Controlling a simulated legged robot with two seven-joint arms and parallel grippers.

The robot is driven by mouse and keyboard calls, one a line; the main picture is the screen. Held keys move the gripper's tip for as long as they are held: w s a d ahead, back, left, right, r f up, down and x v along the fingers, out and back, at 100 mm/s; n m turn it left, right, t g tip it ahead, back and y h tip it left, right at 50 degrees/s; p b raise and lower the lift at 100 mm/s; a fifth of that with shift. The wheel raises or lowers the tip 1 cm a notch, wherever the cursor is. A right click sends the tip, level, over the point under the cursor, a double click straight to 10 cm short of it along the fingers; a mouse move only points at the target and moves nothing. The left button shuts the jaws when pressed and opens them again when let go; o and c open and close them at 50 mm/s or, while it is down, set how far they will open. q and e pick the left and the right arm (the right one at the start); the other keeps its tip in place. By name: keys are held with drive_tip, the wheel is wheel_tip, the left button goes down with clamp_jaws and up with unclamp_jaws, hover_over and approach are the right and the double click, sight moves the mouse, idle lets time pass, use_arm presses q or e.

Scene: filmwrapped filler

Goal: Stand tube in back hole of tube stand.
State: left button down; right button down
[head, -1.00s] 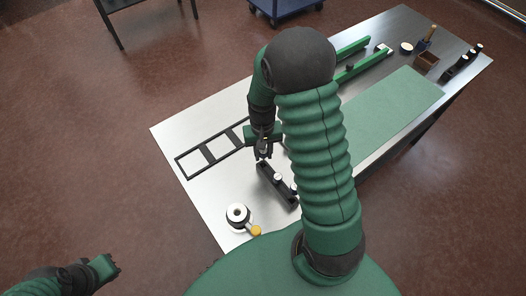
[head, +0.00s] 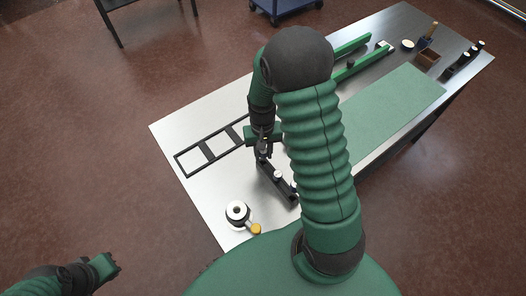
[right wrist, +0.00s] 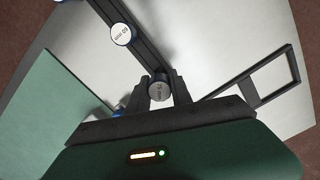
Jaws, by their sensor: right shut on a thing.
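The tube stand (head: 283,190) is a dark bar on the near part of the metal table, also in the right wrist view (right wrist: 139,45). My right gripper (head: 263,157) is over the stand's back end.
A black window-like frame (head: 206,153) lies left of the stand. A white roll (head: 237,212) and a yellow-capped item (head: 256,229) are near the front edge. A green mat (head: 395,112), green rails (head: 360,64) and another dark rack (head: 463,64) lie to the right.

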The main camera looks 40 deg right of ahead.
drive_tip(key=shift+f+b, duration=0.55)
drive_tip(key=shift+f, duration=0.4)
drive_tip(key=c, duration=1.1)
unclamp_jaws()
drive_tip(key=shift+r, duration=0.1)
